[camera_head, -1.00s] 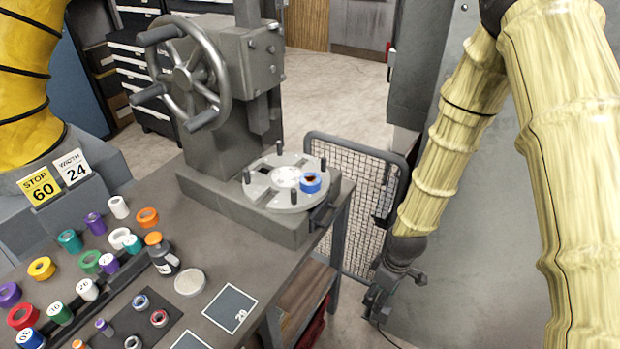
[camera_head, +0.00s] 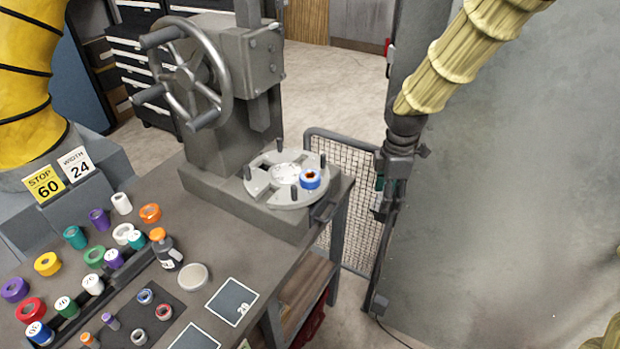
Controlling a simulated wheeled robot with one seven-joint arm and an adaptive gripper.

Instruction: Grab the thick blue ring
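A blue ring (camera_head: 311,179) with a dark, reddish centre sits on the right side of the round plate (camera_head: 262,192) of the grey press, beside one of the plate's upright pins. Other blue rings are on the bench: a blue roll with a white top (camera_head: 40,332) at the lower left, and a small blue-rimmed ring (camera_head: 145,296) on a dark mat. I cannot tell by sight alone which is the thick one. My gripper (camera_head: 381,212) hangs from my yellow-sleeved arm, right of the press and apart from every ring. Its fingers are too small and dark to read.
The press (camera_head: 215,120) with its handwheel rises behind the plate. Rolls of several colours, a bottle (camera_head: 166,252) and a pale disc (camera_head: 193,277) cover the bench's left part. A mesh guard (camera_head: 345,240) stands behind my gripper. A grey panel (camera_head: 520,180) fills the right.

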